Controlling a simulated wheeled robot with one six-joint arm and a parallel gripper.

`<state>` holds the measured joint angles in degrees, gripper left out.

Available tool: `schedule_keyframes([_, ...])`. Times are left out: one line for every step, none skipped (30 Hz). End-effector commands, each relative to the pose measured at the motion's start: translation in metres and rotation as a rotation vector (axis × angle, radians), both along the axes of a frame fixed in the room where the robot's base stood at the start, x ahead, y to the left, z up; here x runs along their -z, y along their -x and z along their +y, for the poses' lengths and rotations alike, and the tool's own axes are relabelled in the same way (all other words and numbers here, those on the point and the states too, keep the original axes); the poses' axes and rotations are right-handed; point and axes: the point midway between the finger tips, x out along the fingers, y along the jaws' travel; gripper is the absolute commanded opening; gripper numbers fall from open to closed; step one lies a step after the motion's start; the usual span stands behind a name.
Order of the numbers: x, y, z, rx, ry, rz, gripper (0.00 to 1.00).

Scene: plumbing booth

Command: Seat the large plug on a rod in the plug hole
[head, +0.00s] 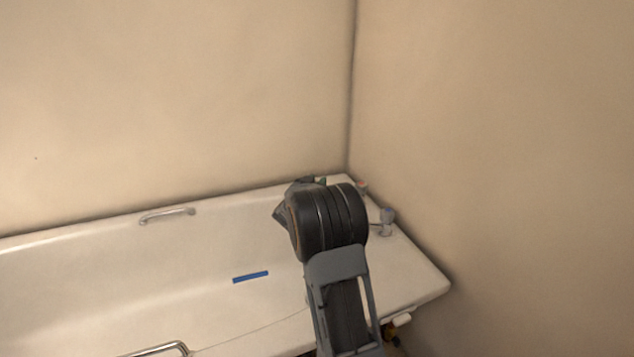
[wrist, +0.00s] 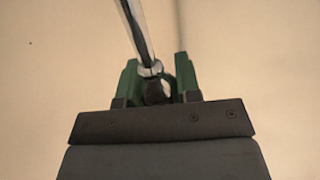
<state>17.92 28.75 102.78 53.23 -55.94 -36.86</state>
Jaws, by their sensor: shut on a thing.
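In the wrist view my gripper (wrist: 157,62), with green fingers, is shut on a shiny metal rod (wrist: 139,30). The rod runs up and slightly left out of the picture, with a collar between the fingers and a dark part below it. I take it for the rod of the large plug; no plug disc can be made out. Only plain wall shows behind it. In the head view my arm covers the gripper and the plug. The plug hole is not visible; the tap end of the bath (head: 200,250) is partly behind my arm.
A blue strip (head: 250,277) lies inside the bath, left of my arm. Grab handles sit on the far rim (head: 167,215) and near rim (head: 158,349). A tap (head: 387,220) stands on the right end, near the room corner. Walls close off the back and right.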

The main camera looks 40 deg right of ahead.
Motion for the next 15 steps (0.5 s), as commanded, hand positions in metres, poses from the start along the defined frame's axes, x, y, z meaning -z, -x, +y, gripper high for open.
schedule_keyframes([0.012,0.000,0.000,0.000,0.001,-0.001,0.00])
schedule_keyframes([0.016,0.000,0.000,0.000,0.001,-0.001,0.00])
schedule_keyframes([0.021,0.000,0.000,0.000,0.001,-0.001,0.00])
schedule_keyframes([0.025,0.000,0.000,0.000,0.001,-0.001,0.00])
schedule_keyframes([0.028,0.000,0.000,0.000,0.001,-0.001,0.00])
schedule_keyframes([0.034,0.000,0.000,0.000,0.001,-0.001,0.00])
schedule_keyframes([0.037,0.000,0.000,0.000,0.001,-0.001,0.00])
schedule_keyframes([0.041,0.000,0.000,-0.001,0.001,-0.001,0.00])
schedule_keyframes([0.046,0.000,0.000,-0.001,0.001,-0.001,0.00])
schedule_keyframes([0.050,0.000,0.000,-0.001,0.000,-0.001,0.00])
schedule_keyframes([0.054,0.000,0.000,-0.001,0.000,-0.001,0.00])
schedule_keyframes([0.059,0.000,0.000,-0.001,0.000,-0.001,0.00])
schedule_keyframes([0.062,0.000,0.000,-0.001,0.000,-0.001,0.00])
schedule_keyframes([0.066,0.000,0.000,-0.001,0.000,-0.001,0.00])
schedule_keyframes([0.071,0.000,0.000,-0.001,0.000,-0.001,0.00])
